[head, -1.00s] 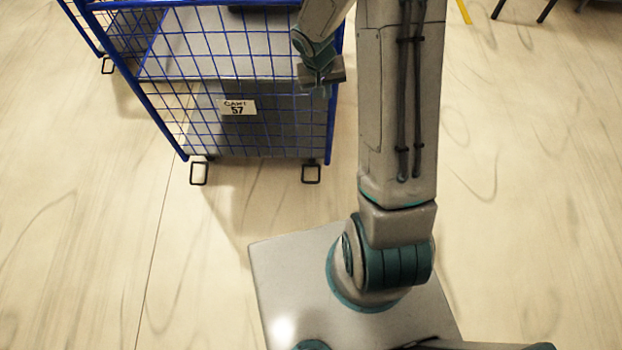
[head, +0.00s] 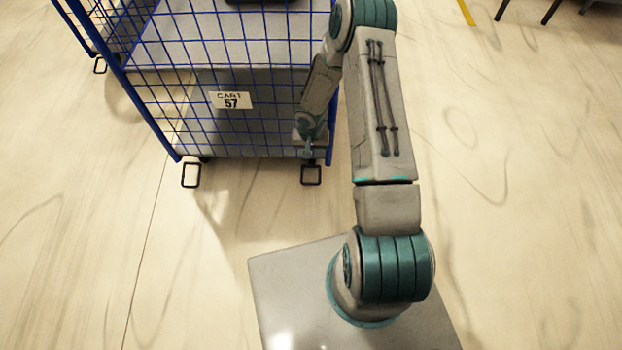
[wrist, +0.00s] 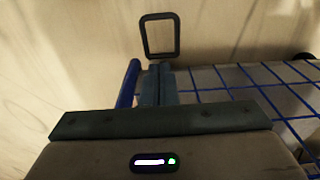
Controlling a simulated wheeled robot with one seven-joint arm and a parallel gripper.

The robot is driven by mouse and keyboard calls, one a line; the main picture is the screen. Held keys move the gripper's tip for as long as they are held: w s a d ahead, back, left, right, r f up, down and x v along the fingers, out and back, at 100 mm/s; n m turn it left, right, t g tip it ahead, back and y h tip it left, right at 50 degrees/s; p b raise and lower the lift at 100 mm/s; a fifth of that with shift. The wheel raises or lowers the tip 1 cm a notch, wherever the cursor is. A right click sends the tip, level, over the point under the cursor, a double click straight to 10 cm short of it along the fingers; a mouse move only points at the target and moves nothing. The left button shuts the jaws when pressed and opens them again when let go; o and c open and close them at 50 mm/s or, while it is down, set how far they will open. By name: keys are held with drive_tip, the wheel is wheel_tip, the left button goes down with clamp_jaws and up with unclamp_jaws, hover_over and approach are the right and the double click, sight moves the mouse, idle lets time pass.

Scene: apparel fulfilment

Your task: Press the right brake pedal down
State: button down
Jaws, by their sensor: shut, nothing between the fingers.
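The right brake pedal (head: 311,175) is a black rectangular loop at the foot of the blue wire cart's (head: 245,130) right corner. A matching left pedal (head: 191,175) stands at the left corner. My gripper (head: 309,152) is in front of the cart's right corner post, a little above the right pedal. In the wrist view the right pedal (wrist: 159,36) is just beyond the fingertips (wrist: 158,70), which are together with nothing between them. A gap seems to remain between fingers and pedal, though I cannot tell how large.
The cart has a grey shelf (head: 210,45) and a "CART 57" label (head: 231,100). A dark object (head: 260,1) sits on the shelf at the top edge. Dark legs (head: 550,12) of furniture stand far right. The floor in front of the cart is clear.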

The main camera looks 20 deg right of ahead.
drive_tip(key=shift+f, duration=0.1)
wheel_tip(320, 180, down, 13)
drive_tip(key=s+b, duration=0.1)
drive_tip(key=b, duration=0.3)
drive_tip(key=shift+s+a+f+b, duration=0.15)
drive_tip(key=shift+s+a+b, duration=0.1)
drive_tip(key=shift+s+b, duration=0.15)
drive_tip(key=shift+s+f+b, duration=0.1)
drive_tip(key=shift+f+b, duration=0.15)
drive_tip(key=shift+b, duration=0.1)
